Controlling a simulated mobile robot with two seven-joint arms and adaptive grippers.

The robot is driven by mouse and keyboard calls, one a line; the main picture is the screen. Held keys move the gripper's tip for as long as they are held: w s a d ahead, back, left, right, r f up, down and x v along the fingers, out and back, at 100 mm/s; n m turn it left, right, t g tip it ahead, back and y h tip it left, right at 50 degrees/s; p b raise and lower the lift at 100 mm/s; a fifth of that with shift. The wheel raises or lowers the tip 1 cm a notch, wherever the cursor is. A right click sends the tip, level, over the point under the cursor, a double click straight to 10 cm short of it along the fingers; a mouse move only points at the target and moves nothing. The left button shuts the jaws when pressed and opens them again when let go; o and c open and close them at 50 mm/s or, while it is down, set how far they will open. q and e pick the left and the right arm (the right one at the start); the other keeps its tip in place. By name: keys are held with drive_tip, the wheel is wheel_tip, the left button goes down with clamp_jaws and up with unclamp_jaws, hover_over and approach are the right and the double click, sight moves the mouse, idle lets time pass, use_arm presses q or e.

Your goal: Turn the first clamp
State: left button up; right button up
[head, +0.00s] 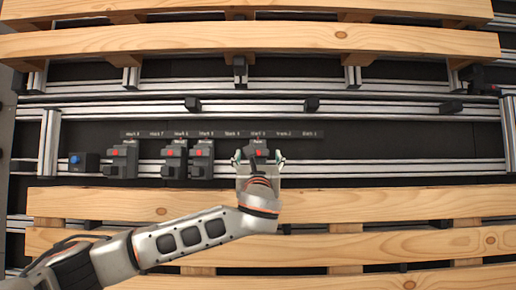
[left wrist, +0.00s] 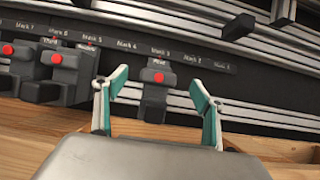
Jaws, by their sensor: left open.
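Several dark grey clamps with red knobs sit along the silver rail under a strip of mark labels. In the head view, one clamp (head: 258,147) stands apart to the right of the other clamps (head: 201,162) (head: 174,162) (head: 122,162). My left gripper (head: 259,157) is open at the right-hand clamp, with one finger on each side of it. The left wrist view shows this clamp (left wrist: 154,104) between the spread teal-edged fingers (left wrist: 158,80), with gaps on both sides. My gripper hides the clamp's lower part in the head view. My right gripper is not in view.
A small black box with a blue knob (head: 84,161) sits left of the clamps. Wooden slats (head: 400,204) lie in front, under my left arm, and more slats (head: 250,43) lie behind. The rail (head: 400,170) right of my gripper is clear.

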sight(258, 151)
use_arm(q)
drive_tip(key=shift+w+f+p, duration=0.1)
drive_tip(key=shift+w+p, duration=0.2)
drive_tip(key=shift+w, duration=2.55)
drive_tip(key=c, duration=1.1)
